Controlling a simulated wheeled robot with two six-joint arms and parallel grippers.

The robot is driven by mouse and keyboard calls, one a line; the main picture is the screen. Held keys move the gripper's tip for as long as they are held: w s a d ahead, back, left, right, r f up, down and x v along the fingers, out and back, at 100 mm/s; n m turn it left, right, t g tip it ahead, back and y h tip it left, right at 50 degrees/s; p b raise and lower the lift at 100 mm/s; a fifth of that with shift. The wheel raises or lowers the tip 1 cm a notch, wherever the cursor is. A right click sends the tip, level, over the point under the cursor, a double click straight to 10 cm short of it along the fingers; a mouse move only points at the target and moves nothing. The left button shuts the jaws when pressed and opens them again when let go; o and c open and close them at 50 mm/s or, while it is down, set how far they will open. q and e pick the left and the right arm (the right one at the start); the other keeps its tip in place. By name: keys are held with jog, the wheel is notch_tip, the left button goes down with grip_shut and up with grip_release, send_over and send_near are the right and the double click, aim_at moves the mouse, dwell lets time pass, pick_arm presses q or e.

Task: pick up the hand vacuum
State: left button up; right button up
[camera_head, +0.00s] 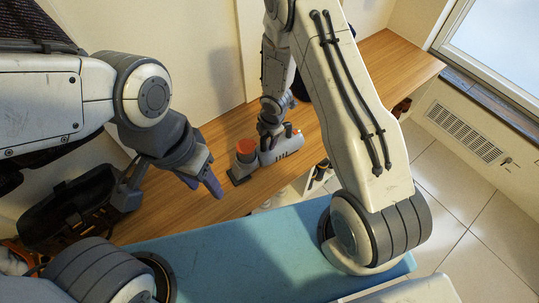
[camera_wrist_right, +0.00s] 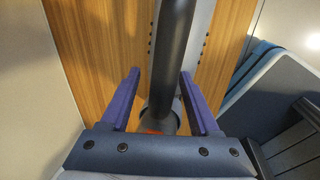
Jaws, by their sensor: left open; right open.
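The hand vacuum (camera_head: 283,148) lies on the wooden bench top, with a grey body, a red-orange part and a dark nozzle end at its left. My right gripper (camera_head: 270,125) is directly over it, pointing down. In the right wrist view, the vacuum's dark handle (camera_wrist_right: 175,60) runs between the two spread purple fingers of my right gripper (camera_wrist_right: 155,100). The fingers stand apart from the handle on both sides. My left gripper (camera_head: 204,186) is open and empty, left of the vacuum and above the bench's front part.
The wooden bench top (camera_head: 375,75) is clear to the right of the vacuum. A black bag-like item (camera_head: 65,205) is at the left end. A blue padded surface (camera_head: 225,260) lies in front. A wall rises behind the bench.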

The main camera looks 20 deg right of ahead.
grip_shut()
jog(key=shift+w+r, duration=0.1)
dwell(1.3)
